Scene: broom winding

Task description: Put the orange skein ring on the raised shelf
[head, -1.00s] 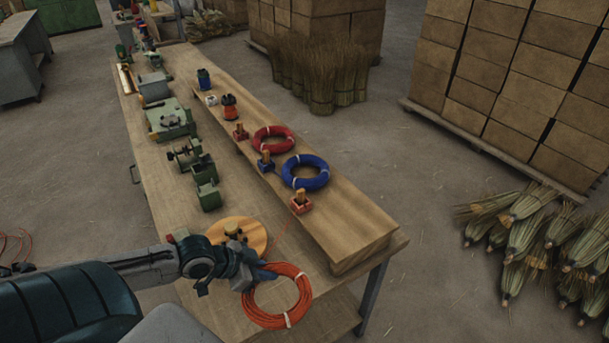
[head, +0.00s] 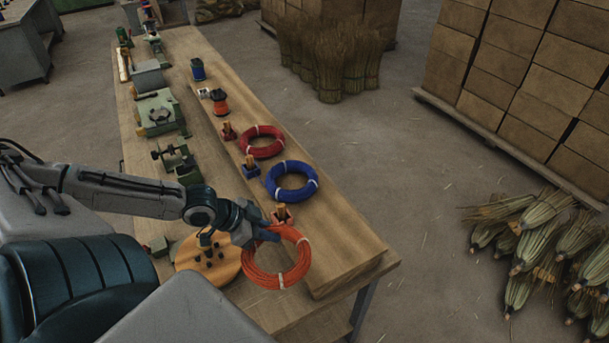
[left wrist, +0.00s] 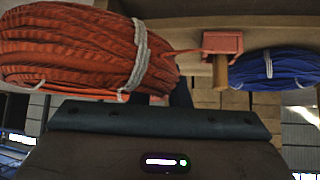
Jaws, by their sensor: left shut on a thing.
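The orange skein ring (head: 277,274) is held by its upper left side in my left gripper (head: 266,234). It hangs near the front end of the raised shelf (head: 345,240), overlapping the shelf's left edge in the head view; I cannot tell whether it touches the shelf. The ring fills the upper left of the left wrist view (left wrist: 75,50), with a white tie around it. On the shelf lie a blue ring (head: 292,181) and a red ring (head: 262,141). The fingertips are partly hidden by the orange ring. My right gripper is not in view.
A small red block with a wooden peg (head: 282,214) stands on the shelf close to my left gripper. A round wooden disc (head: 207,262) lies on the bench below. Green machines (head: 158,113) line the bench's left side. The shelf's front end is bare.

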